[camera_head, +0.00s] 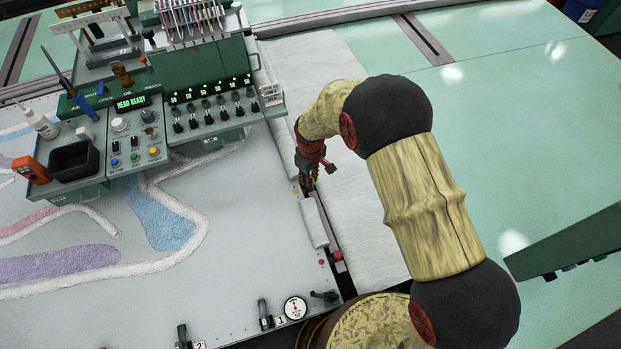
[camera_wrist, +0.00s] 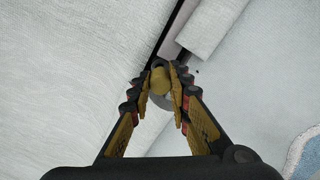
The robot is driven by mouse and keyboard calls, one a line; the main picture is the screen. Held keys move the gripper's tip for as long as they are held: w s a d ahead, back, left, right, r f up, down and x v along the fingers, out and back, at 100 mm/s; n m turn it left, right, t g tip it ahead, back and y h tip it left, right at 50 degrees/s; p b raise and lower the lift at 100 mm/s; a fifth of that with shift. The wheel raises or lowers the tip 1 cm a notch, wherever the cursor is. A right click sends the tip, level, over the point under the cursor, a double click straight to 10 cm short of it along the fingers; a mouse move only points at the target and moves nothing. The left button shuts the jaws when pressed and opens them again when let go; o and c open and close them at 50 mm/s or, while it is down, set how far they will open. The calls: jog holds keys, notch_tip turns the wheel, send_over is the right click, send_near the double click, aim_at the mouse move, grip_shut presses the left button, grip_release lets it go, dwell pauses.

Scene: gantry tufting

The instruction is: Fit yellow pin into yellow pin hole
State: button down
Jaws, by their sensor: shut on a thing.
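My gripper (camera_head: 309,180) is at the right edge of the pale work bed, beside a dark slot, and points down. In the wrist view my gripper (camera_wrist: 161,86) is shut on a round, dull yellow knob, which looks like the head of the yellow pin (camera_wrist: 160,79). A grey round piece shows just below the knob; I cannot tell if it belongs to the pin or to the bed. The pin's lower end is hidden. The yellow pin hole cannot be made out in either view.
A light roll (camera_head: 314,222) lies along the bed's edge just in front of my gripper. The green control console (camera_head: 210,95) with levers stands to the left. A dial gauge (camera_head: 295,308) is at the front. White fabric (camera_head: 352,190) lies to the right, beside the pale green floor.

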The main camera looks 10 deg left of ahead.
jog(key=shift+f+b, duration=1.05)
jog(key=shift+f, duration=0.45)
dwell(0.7)
jog(key=c, duration=1.6)
grip_release()
notch_tip(320, 180, up, 12)
jog(key=shift+r, duration=0.1)
jog(key=s+d+r+m+t+b, duration=0.2)
jog(key=s+d+r+m, duration=0.2)
jog(key=s+d+r, duration=0.3)
jog(key=s+d+r+m+t+b, duration=0.1)
jog(key=s+d+r+m, duration=0.3)
jog(key=d, duration=0.9)
jog(key=s+d+r+m+t+b, duration=0.2)
jog(key=s+d+r+m+b, duration=0.2)
jog(key=s+d+r, duration=0.6)
jog(key=shift+s+d+r+t, duration=0.1)
jog(key=shift+d+r+t, duration=0.2)
jog(key=shift+d+r, duration=0.35)
